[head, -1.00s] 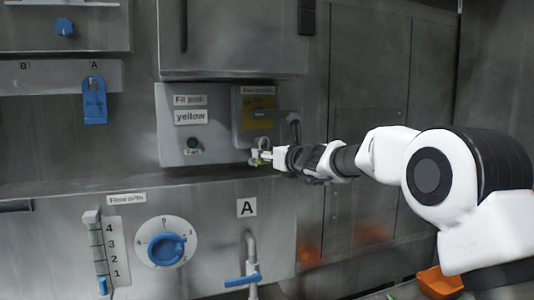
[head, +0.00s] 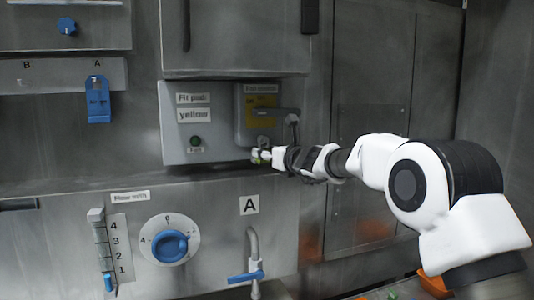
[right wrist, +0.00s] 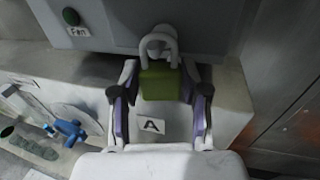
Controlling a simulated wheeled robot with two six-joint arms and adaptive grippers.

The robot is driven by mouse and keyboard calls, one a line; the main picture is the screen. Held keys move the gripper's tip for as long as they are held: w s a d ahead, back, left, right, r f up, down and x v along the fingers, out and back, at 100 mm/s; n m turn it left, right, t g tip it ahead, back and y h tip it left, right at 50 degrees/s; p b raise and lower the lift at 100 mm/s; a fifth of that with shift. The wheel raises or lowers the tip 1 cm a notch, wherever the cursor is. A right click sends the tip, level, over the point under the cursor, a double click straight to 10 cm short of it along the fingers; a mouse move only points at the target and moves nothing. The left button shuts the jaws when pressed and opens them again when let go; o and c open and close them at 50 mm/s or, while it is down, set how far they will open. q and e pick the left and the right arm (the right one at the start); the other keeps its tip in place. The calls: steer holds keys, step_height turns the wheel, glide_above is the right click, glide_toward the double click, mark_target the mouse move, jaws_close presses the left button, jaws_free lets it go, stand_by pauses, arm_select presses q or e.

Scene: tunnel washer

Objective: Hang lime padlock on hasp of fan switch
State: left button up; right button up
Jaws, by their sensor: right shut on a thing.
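The lime padlock (head: 256,156) is held in my right gripper (head: 264,156) just under the fan switch (head: 240,118), a grey box with a yellow panel and a dark handle (head: 278,113). In the right wrist view the padlock's green body (right wrist: 161,84) sits between the two fingers of the gripper (right wrist: 160,76). Its pale shackle (right wrist: 158,42) points up, toward the grey box. A pale rounded part shows at the shackle's top; I cannot tell whether the shackle touches the hasp. The hasp is too small to make out clearly. My left gripper is out of view.
The switch panel (head: 180,152) carries a "yellow" label and a green button (head: 195,141). A steel ledge runs below it. Lower down are a blue dial (head: 169,246) and a tap with a blue lever (head: 246,277). A blue tag (head: 98,105) hangs at left.

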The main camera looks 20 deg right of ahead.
steer(key=o, duration=1.3)
